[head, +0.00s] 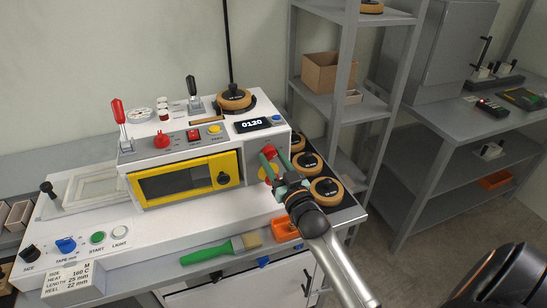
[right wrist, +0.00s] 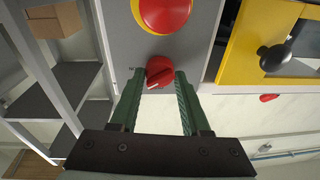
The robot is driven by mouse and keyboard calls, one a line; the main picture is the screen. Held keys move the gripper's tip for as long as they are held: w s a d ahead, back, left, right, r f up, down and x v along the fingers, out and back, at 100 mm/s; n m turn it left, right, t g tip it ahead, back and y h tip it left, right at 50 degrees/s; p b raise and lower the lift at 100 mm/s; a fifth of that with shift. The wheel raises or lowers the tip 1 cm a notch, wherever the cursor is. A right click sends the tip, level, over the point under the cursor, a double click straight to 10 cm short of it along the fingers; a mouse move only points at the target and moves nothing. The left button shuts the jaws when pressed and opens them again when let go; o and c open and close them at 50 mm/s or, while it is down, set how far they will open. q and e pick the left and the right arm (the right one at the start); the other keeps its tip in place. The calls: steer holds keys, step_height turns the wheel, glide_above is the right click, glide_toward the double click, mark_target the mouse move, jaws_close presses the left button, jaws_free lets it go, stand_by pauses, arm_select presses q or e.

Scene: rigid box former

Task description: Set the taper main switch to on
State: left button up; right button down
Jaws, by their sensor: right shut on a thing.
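The taper main switch is a red rotary knob (right wrist: 160,71) on the grey right end of the taping machine's front (head: 183,171). In the right wrist view its raised grip runs slantwise; the small lettering beside it is too small to read. My right gripper (right wrist: 158,85) is shut on the knob, one green finger at each side. In the head view the right gripper (head: 269,158) reaches the panel from the lower right and partly covers the switch. My left gripper is not in view.
A large red button on a yellow base (right wrist: 165,12) sits close to the knob. Tape reels (head: 326,190) stand just right of the machine. A green brush (head: 207,252) and an orange tray (head: 285,230) lie in front. A grey shelf rack (head: 346,110) stands behind at right.

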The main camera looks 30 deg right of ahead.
steer(key=m+h+p, duration=0.1)
steer(key=m+p, duration=0.1)
steer(key=m, duration=0.4)
steer(key=shift+r+m, duration=0.1)
steer(key=shift+m, duration=0.3)
stand_by(0.3)
steer(key=shift+c, duration=2)
jaws_free()
steer(key=shift+s+f, duration=0.15)
steer(key=shift+f, duration=0.05)
